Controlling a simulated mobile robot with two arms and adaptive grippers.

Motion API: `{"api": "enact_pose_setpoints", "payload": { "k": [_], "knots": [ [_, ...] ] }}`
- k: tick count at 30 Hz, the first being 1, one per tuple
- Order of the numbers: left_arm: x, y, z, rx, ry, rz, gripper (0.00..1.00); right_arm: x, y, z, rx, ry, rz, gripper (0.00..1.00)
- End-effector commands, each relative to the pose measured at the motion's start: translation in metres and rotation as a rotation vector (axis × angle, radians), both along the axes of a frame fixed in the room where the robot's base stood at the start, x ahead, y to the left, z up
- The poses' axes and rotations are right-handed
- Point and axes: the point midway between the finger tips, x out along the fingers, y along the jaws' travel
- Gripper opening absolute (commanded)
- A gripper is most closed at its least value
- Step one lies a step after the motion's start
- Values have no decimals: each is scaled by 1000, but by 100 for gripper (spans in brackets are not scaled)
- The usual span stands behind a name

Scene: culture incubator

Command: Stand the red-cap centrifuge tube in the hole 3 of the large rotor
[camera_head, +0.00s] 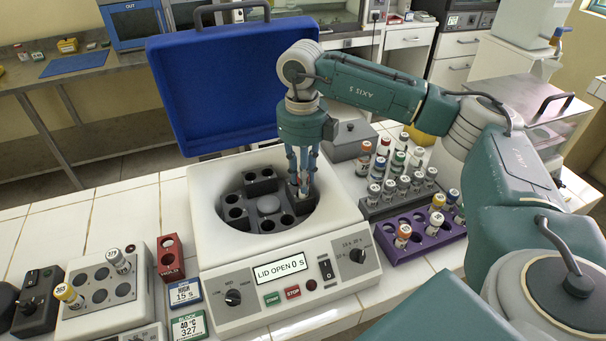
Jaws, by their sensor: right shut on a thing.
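The white centrifuge (345,220) stands on the tiled bench with its blue lid (215,80) raised. Its display reads LID OPEN 0 S. The dark large rotor (268,205) sits in the round bowl, with several holes around a grey hub; hole numbers are too small to read. My right gripper (303,191) points down into the right side of the bowl. It is shut on a slim tube, mostly hidden between the fingers, with a little red showing. I cannot tell how far the tube is in a hole. My left gripper is not in view.
A grey rack (372,211) with several capped tubes and a purple rack (388,250) stand right of the centrifuge. A heating block (80,322) with two tubes, a small red rack (171,271) and label stands are on the left. The raised lid stands close behind my right gripper.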

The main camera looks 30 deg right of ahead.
Motion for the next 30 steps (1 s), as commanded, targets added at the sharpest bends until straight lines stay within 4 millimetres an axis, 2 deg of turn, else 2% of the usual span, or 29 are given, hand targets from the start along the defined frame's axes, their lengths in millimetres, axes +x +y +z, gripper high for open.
{"api": "enact_pose_setpoints", "payload": {
  "k": [8,17,18,20,21,27,29,30],
  "knots": [
    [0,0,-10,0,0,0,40,0,0,-13,1,-1,0,0],
    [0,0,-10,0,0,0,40,1,0,-14,1,-2,0,0],
    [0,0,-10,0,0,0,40,1,0,-14,1,-2,0,27],
    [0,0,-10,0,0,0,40,1,0,-14,1,-2,0,39],
    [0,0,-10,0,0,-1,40,0,0,-14,1,-2,0,44],
    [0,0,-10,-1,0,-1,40,0,0,-14,1,-1,0,44],
    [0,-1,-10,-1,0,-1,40,0,0,-14,1,-1,0,55],
    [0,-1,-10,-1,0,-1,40,0,0,-14,1,-1,0,56]
  ]
}}
